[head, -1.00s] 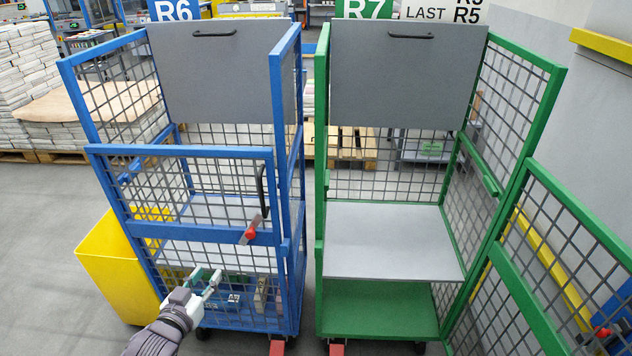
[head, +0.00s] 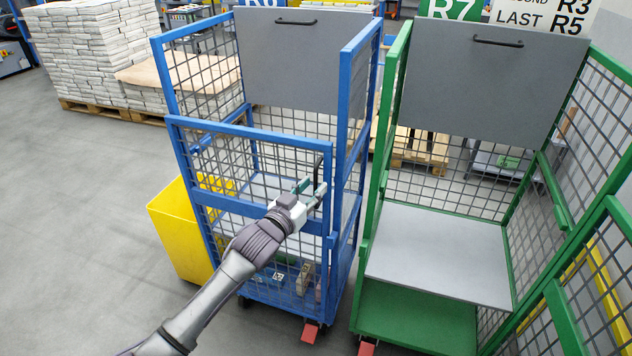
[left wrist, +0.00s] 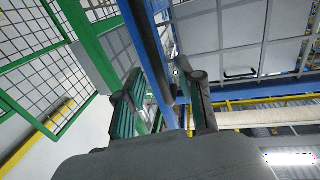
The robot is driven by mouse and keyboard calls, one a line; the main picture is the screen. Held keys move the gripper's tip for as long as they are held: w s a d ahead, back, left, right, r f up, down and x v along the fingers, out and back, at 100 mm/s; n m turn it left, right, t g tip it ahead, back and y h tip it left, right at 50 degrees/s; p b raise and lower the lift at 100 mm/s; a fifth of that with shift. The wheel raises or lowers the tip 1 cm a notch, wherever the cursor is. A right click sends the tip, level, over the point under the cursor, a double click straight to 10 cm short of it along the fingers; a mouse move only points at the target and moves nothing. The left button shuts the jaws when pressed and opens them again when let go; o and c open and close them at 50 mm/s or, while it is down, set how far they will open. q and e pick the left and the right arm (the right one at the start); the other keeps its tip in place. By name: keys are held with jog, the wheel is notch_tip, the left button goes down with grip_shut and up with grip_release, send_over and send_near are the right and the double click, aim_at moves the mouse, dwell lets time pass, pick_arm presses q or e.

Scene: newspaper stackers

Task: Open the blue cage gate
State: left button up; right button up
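The blue cage gate (head: 250,133) is the half-height mesh panel on the front of the blue cage. It appears closed across the front. Its black vertical handle (head: 318,168) is near the gate's right edge, partly hidden by my left gripper. My left gripper (head: 312,189) is at the handle, its fingers pointing up and right. In the left wrist view the two fingers (left wrist: 160,100) stand apart, with a blue post (left wrist: 149,50) beyond and between them. I cannot tell whether they touch the handle. The red latch knob is hidden behind my gripper. My right gripper is not in view.
A green cage (head: 490,320) with its gate swung out stands close on the right. A yellow bin (head: 180,235) stands left of the blue cage. Red pedals (head: 310,332) stick out at floor level. Paper stacks (head: 85,55) are at the back left. Floor at the left is clear.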

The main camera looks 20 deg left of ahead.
pick_arm(q)
jog(key=shift+x, duration=1.1)
grip_shut()
